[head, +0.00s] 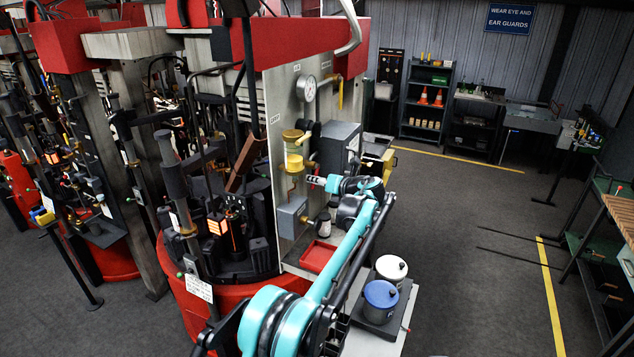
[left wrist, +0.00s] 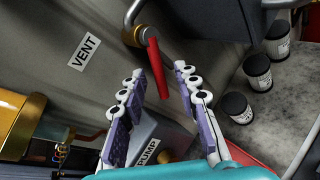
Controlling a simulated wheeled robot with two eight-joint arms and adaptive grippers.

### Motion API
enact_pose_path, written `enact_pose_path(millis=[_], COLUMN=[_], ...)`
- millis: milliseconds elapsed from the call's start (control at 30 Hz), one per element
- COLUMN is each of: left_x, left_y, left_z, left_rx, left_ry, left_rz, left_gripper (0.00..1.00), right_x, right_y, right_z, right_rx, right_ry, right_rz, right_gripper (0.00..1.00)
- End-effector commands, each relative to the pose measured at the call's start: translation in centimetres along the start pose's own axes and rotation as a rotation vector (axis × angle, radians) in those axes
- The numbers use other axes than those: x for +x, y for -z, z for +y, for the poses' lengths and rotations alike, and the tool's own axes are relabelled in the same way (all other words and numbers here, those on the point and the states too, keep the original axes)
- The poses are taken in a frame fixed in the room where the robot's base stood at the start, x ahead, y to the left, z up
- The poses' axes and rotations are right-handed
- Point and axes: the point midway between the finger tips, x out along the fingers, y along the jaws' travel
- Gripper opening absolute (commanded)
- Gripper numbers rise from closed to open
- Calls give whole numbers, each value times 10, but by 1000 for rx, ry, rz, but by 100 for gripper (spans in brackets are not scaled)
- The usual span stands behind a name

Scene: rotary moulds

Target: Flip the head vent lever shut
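The vent lever (left wrist: 157,70) is a red bar on a brass-coloured fitting (left wrist: 134,36) at a metal pipe, beside the VENT label (left wrist: 84,52) in the left wrist view. It slants down and slightly right from its pivot. My left gripper (left wrist: 160,78) is open, and the lever's free end shows between its fingers; I cannot tell whether they touch it. My right gripper is not in view.
A PUMP label (left wrist: 148,152) and a brass cylinder (left wrist: 20,122) are near the gripper. Several dark-lidded jars (left wrist: 237,107) stand right. A grey box (head: 340,145) and red tray (head: 318,256) flank the arm. White (head: 391,268) and blue (head: 380,294) pots stand below it.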

Motion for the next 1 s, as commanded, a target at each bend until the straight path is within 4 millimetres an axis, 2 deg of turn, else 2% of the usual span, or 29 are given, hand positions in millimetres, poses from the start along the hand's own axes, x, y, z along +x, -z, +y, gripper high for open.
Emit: enact_pose_path(millis=[167,400,533,700,967,1000], left_x=[-30,-82,-102,-114,-116,-116], left_y=[0,0,0,0,0,0], left_z=[-1,-1,-1,0,0,0], left_rx=[2,2,2,1,1,0], left_ry=[3,2,1,0,0,0], left_rz=[-1,-2,-1,-1,0,0], left_gripper=[31,31,31,31,31,23], right_x=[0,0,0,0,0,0], right_y=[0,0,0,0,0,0], right_z=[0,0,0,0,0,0], right_rx=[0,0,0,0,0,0], right_ry=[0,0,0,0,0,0], right_rz=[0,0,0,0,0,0], right_gripper=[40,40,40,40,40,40])
